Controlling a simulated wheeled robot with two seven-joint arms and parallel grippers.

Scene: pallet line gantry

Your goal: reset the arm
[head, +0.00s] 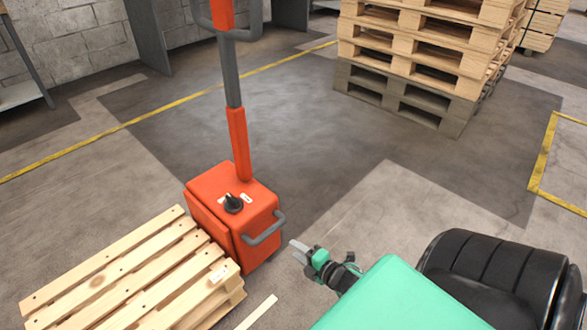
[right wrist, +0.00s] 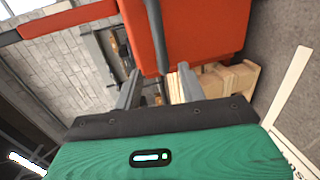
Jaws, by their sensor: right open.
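My right gripper (head: 301,252) is open and empty, low in the middle of the head view. It is beside the grey bar handle (head: 265,229) on the side of the orange box (head: 232,205), with a small gap in the picture. The box has a black knob (head: 233,203) on top and a grey and orange post (head: 236,110) rising from it. In the right wrist view, the two fingers (right wrist: 160,74) point toward the orange box (right wrist: 195,35), with the grey bar (right wrist: 158,35) between their lines. Whether they touch it, I cannot tell. My left gripper is out of view.
A wooden pallet (head: 130,275) lies against the box's left side. A pale strip (head: 258,312) lies on the floor before it. A tall pallet stack (head: 420,60) stands at the back right. Yellow lines (head: 120,127) mark the floor. The floor between box and stack is clear.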

